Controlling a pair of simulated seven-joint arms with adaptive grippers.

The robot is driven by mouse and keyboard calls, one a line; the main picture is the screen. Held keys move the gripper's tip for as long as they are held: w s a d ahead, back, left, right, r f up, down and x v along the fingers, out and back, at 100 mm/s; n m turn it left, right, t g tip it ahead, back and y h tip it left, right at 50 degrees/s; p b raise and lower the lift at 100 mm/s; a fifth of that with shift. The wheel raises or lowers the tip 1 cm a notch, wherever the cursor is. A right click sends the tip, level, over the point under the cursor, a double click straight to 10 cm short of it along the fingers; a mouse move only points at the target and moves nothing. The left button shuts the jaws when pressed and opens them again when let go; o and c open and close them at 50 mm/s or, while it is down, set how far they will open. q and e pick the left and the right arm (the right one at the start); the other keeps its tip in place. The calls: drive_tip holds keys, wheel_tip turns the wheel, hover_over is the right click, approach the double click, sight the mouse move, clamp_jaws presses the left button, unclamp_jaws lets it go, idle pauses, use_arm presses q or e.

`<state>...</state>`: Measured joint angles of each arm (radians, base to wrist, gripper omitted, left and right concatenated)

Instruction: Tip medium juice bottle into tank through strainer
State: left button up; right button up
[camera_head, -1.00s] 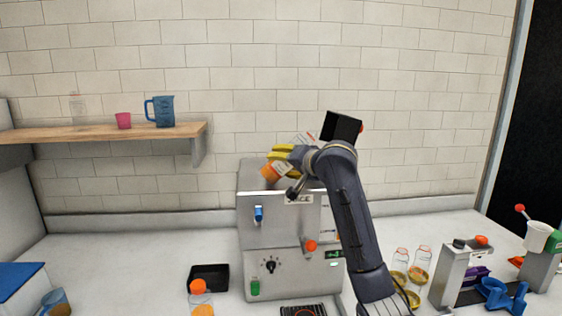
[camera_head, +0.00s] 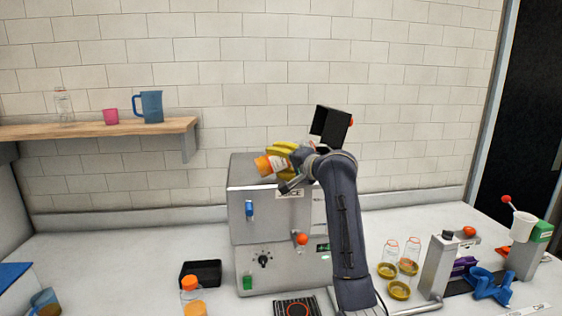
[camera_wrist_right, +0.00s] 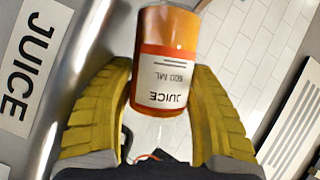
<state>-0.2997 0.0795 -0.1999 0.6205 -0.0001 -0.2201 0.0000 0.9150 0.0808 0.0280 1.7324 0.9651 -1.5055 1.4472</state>
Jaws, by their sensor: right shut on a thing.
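My right gripper (camera_head: 284,158) has yellow fingers and is shut on the juice bottle (camera_head: 264,165). The bottle lies tilted, near level, above the top of the steel juicer housing (camera_head: 262,212), its orange-filled end toward the left. In the right wrist view the bottle (camera_wrist_right: 166,50) shows orange juice and a "JUICE 500 ML" label, between the fingers of my right gripper (camera_wrist_right: 160,90). The near part of the bottle looks clear. The tank opening and the strainer cannot be made out; the arm hides part of the housing. My left gripper is not in view.
A capped juice bottle (camera_head: 192,296) stands at the front beside a black tray (camera_head: 200,273). Clear bottles (camera_head: 409,256) and yellow rings (camera_head: 399,290) stand right of my arm, near a grey stand (camera_head: 440,262).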

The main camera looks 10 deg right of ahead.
drive_tip(key=shift+a+m+y, duration=0.4)
drive_tip(key=shift+a, duration=0.45)
drive_tip(key=shift+a+r+m, duration=0.15)
drive_tip(key=shift+r+m, duration=0.25)
drive_tip(key=shift+d+r+m+t, duration=0.2)
drive_tip(key=shift+r+m+t, duration=0.3)
drive_tip(key=shift+r+m, duration=0.25)
drive_tip(key=shift+d+r+m+t+y, duration=0.15)
drive_tip(key=shift+r+m+t, duration=0.15)
drive_tip(key=shift+r+m, duration=0.55)
drive_tip(key=shift+r+m+t+y, duration=0.15)
drive_tip(key=shift+r+m+t, duration=0.15)
drive_tip(key=shift+r+m, duration=0.45)
drive_tip(key=shift+w+d+r+m+t, duration=0.1)
drive_tip(key=shift+d+r+m+t, duration=0.2)
drive_tip(key=shift+r+m, duration=0.45)
drive_tip(key=shift+s+d+r+m+t, duration=0.1)
drive_tip(key=shift+d+r+m+t, duration=0.25)
drive_tip(key=shift+r+m, duration=0.35)
drive_tip(key=shift+w+d+r+m+t, duration=0.1)
drive_tip(key=shift+d+r+m+t, duration=0.2)
drive_tip(key=shift+r+m, duration=0.45)
drive_tip(key=shift+m, duration=0.25)
